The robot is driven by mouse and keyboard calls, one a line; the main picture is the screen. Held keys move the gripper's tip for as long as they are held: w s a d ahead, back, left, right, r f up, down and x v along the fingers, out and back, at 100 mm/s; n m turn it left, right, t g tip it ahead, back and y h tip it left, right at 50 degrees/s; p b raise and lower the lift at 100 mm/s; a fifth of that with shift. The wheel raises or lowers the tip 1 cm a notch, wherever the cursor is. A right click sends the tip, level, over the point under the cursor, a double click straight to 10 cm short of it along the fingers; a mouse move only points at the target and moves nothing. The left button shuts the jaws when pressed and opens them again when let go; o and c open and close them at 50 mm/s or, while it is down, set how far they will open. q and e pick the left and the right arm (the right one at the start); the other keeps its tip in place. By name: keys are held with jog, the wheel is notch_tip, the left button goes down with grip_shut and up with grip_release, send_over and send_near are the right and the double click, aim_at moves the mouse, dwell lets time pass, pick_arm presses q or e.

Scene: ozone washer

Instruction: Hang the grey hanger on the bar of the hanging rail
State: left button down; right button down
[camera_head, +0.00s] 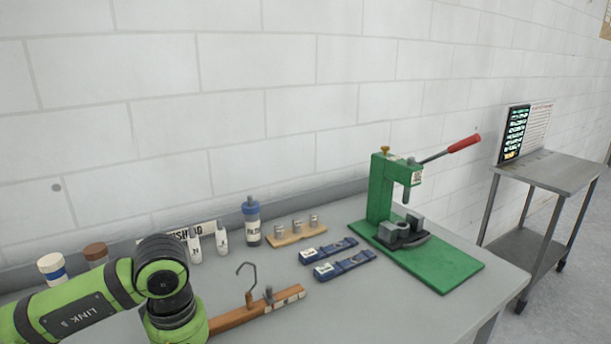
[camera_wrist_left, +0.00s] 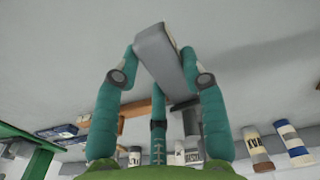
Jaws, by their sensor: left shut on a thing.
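My left gripper (camera_wrist_left: 163,76) is shut on a grey bar-shaped thing (camera_wrist_left: 158,52) in the left wrist view. It matches the grey hanger's colour, but I see no hook on it. In the head view my left arm hides the fingers and the held thing. A wooden strip (camera_head: 253,313) lies on the bench just right of my left wrist. A thin metal hook (camera_head: 246,270) stands up at the strip; I cannot tell whether they are one piece. I cannot make out the hanging rail's bar for certain. My right gripper is not in view.
The grey bench (camera_head: 365,300) holds a green press (camera_head: 382,188) at right, two blue items (camera_head: 344,265), a wooden block with metal pieces (camera_head: 297,233), and bottles (camera_head: 251,225) along the wall. A metal side table (camera_head: 556,171) stands farther right. The bench's front middle is clear.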

pick_arm(q)
jog(key=s+m, duration=0.1)
jog(key=m, duration=0.1)
jog(key=s+f+m, duration=0.1)
jog(key=s+m, duration=0.1)
jog(key=m, duration=0.1)
jog(key=s+m, duration=0.1)
jog(key=m, duration=0.1)
jog(key=shift+s+d+f, duration=0.15)
jog(key=shift+d+f, duration=0.1)
jog(key=shift+f, duration=0.05)
